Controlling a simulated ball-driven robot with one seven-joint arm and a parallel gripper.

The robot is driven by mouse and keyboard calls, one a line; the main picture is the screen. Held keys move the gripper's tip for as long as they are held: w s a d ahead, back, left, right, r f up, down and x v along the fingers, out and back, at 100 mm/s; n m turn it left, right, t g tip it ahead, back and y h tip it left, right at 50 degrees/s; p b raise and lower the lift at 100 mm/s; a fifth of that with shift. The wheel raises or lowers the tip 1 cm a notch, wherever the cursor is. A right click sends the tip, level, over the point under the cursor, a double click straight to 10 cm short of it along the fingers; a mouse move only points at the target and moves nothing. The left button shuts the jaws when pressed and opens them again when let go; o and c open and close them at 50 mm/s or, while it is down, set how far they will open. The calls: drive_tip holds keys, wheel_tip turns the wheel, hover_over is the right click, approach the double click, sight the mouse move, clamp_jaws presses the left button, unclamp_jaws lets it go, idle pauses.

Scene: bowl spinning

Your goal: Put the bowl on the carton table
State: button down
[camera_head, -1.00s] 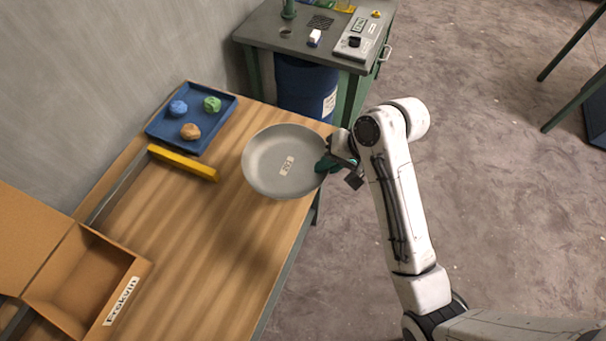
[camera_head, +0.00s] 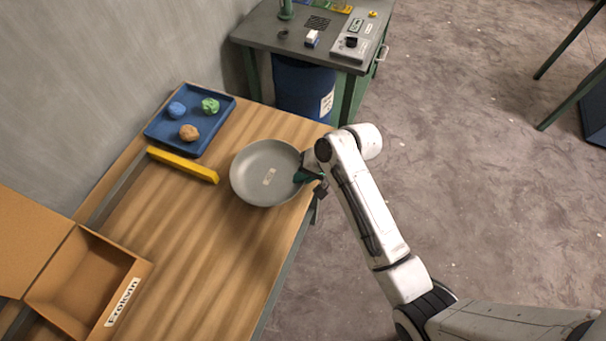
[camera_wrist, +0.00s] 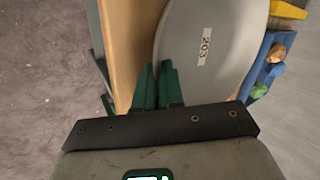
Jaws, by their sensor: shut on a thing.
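The grey bowl (camera_head: 268,185) with a pale label is over the far right part of the wooden carton table (camera_head: 200,235). I cannot tell whether its base touches the top. My gripper (camera_head: 305,174) is shut on the bowl's right rim. In the wrist view, the green fingers of my gripper (camera_wrist: 158,88) meet at the near edge of the bowl (camera_wrist: 222,50), whose label reads 203. The part of the rim between the fingers is hidden.
An open cardboard carton (camera_head: 90,275) stands at the table's near left. A blue tray (camera_head: 216,128) with three lumps and a yellow bar (camera_head: 182,164) lie behind and left of the bowl. A grey workbench (camera_head: 265,35) stands beyond. The table's middle is clear.

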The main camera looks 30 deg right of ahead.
drive_tip(key=c, duration=1.3)
unclamp_jaws()
drive_tip(key=shift+o, duration=0.2)
drive_tip(key=v, duration=1.2)
drive_tip(key=s+f+n+g+h, duration=0.1)
drive_tip(key=s+f+n+h, duration=0.1)
drive_tip(key=s, duration=0.8)
drive_tip(key=s+d+f+n+g+h, duration=0.1)
drive_tip(key=s+f+n+g+h, duration=0.1)
drive_tip(key=s, duration=0.9)
wheel_tip(320, 180, down, 2)
drive_tip(key=n+h, duration=0.1)
drive_tip(key=n, duration=0.2)
drive_tip(key=shift+d+f, duration=0.15)
drive_tip(key=shift+d, duration=0.05)
